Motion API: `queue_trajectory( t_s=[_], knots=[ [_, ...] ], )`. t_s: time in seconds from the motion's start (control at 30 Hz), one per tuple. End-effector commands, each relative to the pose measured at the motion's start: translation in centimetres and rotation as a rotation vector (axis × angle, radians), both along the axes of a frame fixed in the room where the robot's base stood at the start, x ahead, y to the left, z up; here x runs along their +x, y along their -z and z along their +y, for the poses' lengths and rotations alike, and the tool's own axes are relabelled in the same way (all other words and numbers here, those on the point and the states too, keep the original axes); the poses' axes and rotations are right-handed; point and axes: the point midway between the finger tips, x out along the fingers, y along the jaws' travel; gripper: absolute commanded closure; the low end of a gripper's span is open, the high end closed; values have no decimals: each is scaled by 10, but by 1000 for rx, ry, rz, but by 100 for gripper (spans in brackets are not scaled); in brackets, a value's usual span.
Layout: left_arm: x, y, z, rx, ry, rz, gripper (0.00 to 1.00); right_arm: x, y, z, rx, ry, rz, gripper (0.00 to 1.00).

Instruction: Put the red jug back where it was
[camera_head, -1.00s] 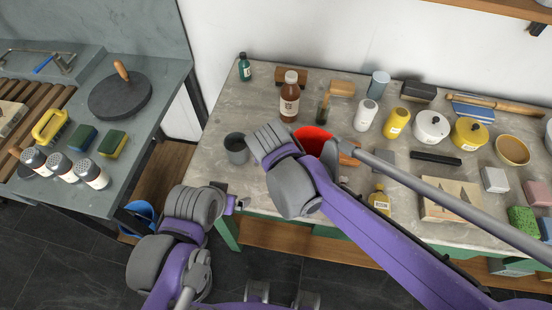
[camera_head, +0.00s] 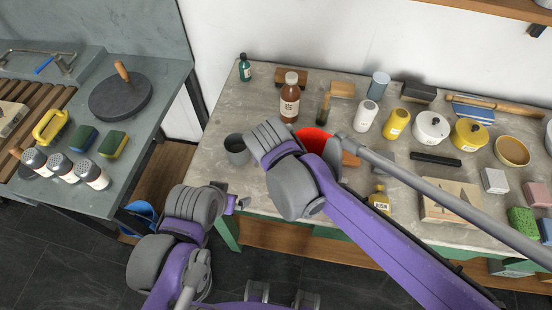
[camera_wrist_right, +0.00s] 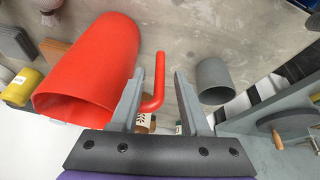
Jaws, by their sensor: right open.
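The red jug (camera_head: 312,138) is on the grey stone-look tabletop (camera_head: 221,112), partly hidden behind my right wrist in the head view. In the right wrist view the jug (camera_wrist_right: 88,70) fills the left side, with its mouth toward the lower left. Its red handle (camera_wrist_right: 159,72) sits between the fingers of my right gripper (camera_wrist_right: 157,88), which are apart with visible gaps. The right fingers are hidden in the head view. My left gripper (camera_head: 238,202) is low, by the table's front left corner, away from the jug; its jaws are too small to read.
A grey cup (camera_head: 237,150) stands left of the jug. A brown bottle (camera_head: 290,98) and a dark green bottle (camera_head: 323,108) stand behind it. Bare tabletop lies at the left, behind the cup.

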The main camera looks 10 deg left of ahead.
Motion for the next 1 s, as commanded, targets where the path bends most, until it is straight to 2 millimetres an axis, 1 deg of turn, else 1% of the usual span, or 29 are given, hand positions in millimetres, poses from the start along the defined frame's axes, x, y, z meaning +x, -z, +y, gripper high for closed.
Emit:
queue_trajectory(
  t_s=[0.03, 0.1, 0.3, 0.4, 0.5, 0.63, 0.87, 0.97, 1.0],
  knots=[
    [1, -3, 0, 0, 0, -2, 0, -5, -11, 0, 0, -2, -1, 54],
    [2, -5, 0, 0, 0, -3, 0, -11, -26, -1, 1, -1, -1, 54],
    [3, -9, 0, 0, 0, -7, 0, -27, -64, -2, 1, -1, -1, 54],
    [4, -11, 0, 0, 0, -8, 0, -33, -78, -3, 0, -1, 0, 54],
    [4, -11, 0, 0, 0, -8, 0, -36, -86, -3, 0, 0, -1, 54],
    [4, -12, 0, 0, 0, -8, 0, -39, -90, -3, 0, 0, 0, 54],
    [4, -11, 0, 0, 0, -8, 0, -38, -90, -6, 0, 3, 1, 54],
    [4, -11, 0, 0, 0, -8, 0, -37, -83, -27, 4, 18, 6, 54],
    [4, -11, 0, 0, 0, -8, 0, -36, -78, -42, 7, 26, 7, 54]
  ],
)
